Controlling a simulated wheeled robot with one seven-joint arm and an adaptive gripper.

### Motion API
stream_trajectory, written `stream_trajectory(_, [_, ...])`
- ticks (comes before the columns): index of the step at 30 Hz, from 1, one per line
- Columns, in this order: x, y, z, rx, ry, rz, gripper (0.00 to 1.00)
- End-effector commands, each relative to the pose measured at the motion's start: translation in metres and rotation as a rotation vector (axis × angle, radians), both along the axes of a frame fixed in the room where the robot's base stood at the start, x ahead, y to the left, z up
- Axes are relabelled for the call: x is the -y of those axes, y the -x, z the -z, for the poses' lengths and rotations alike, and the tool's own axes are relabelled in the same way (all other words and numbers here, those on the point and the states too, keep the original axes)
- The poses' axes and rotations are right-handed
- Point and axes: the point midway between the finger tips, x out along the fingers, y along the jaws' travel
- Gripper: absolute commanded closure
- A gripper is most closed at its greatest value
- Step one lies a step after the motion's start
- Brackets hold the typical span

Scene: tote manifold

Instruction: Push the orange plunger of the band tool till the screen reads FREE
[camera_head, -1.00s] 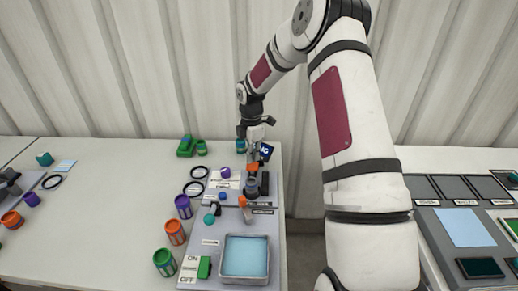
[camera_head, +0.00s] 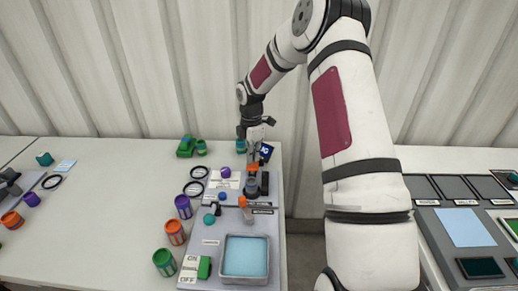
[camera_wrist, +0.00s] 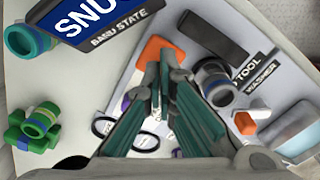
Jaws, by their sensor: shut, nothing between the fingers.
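The orange plunger (camera_head: 252,167) of the band tool sits just below my gripper (camera_head: 253,154) at the back of the grey board. In the wrist view the plunger (camera_wrist: 149,52) shows as an orange block beside and partly behind my fingertips (camera_wrist: 166,66). The fingers are shut and empty. I cannot tell if they touch the plunger.
Black rings (camera_head: 194,188) and several coloured jars (camera_head: 175,232) lie to the left. A green toy-like object (camera_head: 187,146) stands at the back. The left table is mostly clear.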

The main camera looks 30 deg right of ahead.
Motion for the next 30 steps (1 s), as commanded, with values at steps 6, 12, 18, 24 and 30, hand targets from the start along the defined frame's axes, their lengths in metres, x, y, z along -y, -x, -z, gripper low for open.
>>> stream_trajectory(6, [0.000, 0.000, 0.009, -0.002, 0.000, 0.000, 1.00])
stream_trajectory(12, [0.000, 0.000, 0.016, -0.001, 0.000, -0.001, 1.00])
stream_trajectory(18, [0.000, 0.000, 0.024, -0.002, 0.000, -0.001, 1.00])
stream_trajectory(24, [0.000, 0.000, 0.031, -0.001, 0.000, -0.001, 1.00])
stream_trajectory(30, [0.000, 0.000, 0.038, 0.000, 0.000, 0.000, 1.00])
